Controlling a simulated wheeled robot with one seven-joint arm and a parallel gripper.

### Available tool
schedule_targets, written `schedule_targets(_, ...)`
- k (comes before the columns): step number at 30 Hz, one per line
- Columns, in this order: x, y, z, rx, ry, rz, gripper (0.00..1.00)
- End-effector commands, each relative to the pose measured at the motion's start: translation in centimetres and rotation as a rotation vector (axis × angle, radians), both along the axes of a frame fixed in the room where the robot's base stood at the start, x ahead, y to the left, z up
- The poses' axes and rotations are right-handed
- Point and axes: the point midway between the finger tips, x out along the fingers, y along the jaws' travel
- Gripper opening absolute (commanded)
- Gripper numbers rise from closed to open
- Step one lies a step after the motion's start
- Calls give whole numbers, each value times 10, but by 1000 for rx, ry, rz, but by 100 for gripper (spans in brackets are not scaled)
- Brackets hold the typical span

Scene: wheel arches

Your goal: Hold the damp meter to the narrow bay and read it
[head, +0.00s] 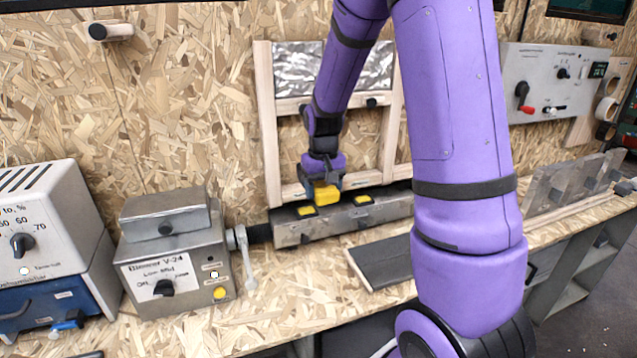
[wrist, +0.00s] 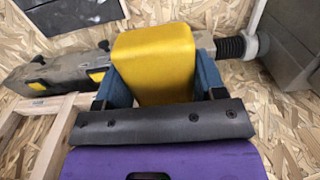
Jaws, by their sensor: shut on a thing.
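A yellow block, which I take to be the damp meter (head: 326,195), is between the jaws of my gripper (head: 322,185). In the wrist view the yellow block (wrist: 153,60) fills the space between the two blue fingers of my gripper (wrist: 156,85), which are shut on it. The face of the block with any reading is not visible. A pale wooden frame (head: 269,125) with bays stands against the chipboard wall behind my gripper. Part of the frame (wrist: 60,125) shows at lower left in the wrist view. My arm hides its right side, so I cannot tell which bay is the narrow one.
A long grey metal box (head: 290,232) with yellow-and-black pieces lies below my gripper. A hose joins it to the blower box (head: 170,262) on the left. A dark board (head: 385,262) lies on the bench. A control panel (head: 540,75) hangs at right.

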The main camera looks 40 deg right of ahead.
Motion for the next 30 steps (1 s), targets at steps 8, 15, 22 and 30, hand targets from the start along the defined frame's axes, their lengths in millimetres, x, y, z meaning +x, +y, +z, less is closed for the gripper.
schedule_targets(8,-10,3,0,0,-1,0,45)
schedule_targets(15,-10,3,0,0,0,0,45)
schedule_targets(22,-10,3,0,0,0,0,45)
schedule_targets(30,-10,3,0,0,0,0,45)
